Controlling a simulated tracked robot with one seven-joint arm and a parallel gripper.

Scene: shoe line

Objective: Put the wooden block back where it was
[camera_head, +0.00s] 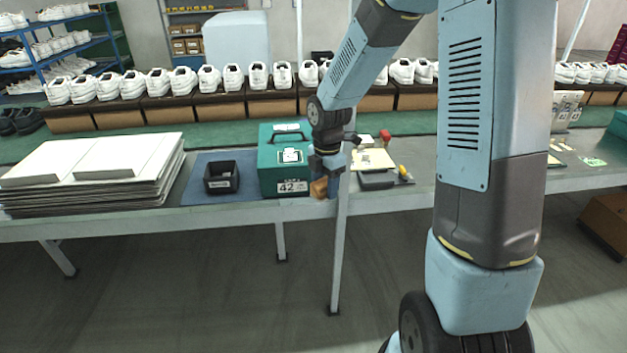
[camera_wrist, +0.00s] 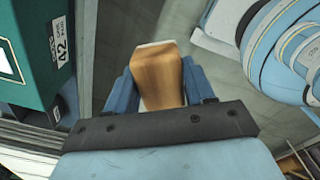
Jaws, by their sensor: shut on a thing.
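The wooden block (camera_wrist: 158,78) is light brown and sits between the two blue fingers of my gripper (camera_wrist: 160,88) in the wrist view. The fingers are shut on it. In the head view, the block (camera_head: 319,188) shows small at the end of my gripper (camera_head: 325,180), near the front edge of the grey table (camera_head: 390,198) and just right of the green case marked 42 (camera_head: 283,165). In the wrist view, the green case (camera_wrist: 30,60) is at the upper left, apart from the block, and the floor shows beyond the block.
A small black bin (camera_head: 221,177) stands on a blue mat (camera_head: 197,183) left of the case. A stack of white boards (camera_head: 95,172) lies at the far left. Right of my gripper are a dark tray (camera_head: 377,181) and a yellowish sheet (camera_head: 372,160). White shoes (camera_head: 232,77) line the back.

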